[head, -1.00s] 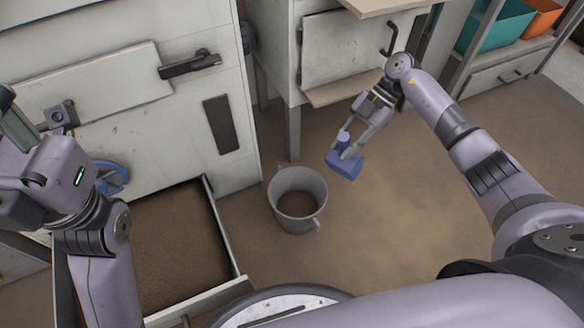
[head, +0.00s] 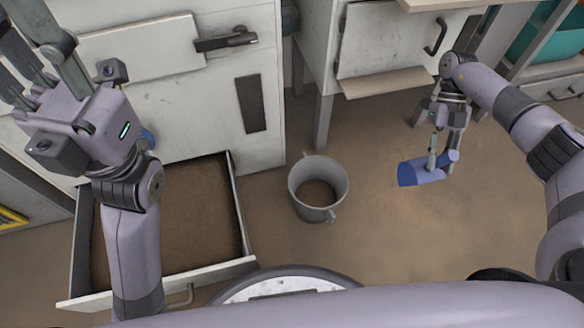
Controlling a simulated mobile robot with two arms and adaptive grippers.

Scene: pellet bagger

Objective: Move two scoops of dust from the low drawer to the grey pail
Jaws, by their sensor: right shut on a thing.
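The low drawer (head: 243,205) is pulled out at the left and holds a wide bed of brown dust (head: 190,215). The grey pail (head: 297,190) stands upright on the floor right of the drawer, with brown dust in its bottom. My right gripper (head: 441,160) is shut on the handle of a blue scoop (head: 415,174), right of the pail and apart from it. The scoop is on its side, pointing left; I cannot see into it. My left gripper (head: 42,48) is empty, fingers apart, at the upper left; its arm crosses over the drawer.
A white cabinet (head: 190,90) with a dark latch handle rises behind the drawer. A second cabinet (head: 390,50) with a small ledge stands behind the pail. Shelving with a teal bin (head: 540,35) is at the upper right. The floor around the pail is clear.

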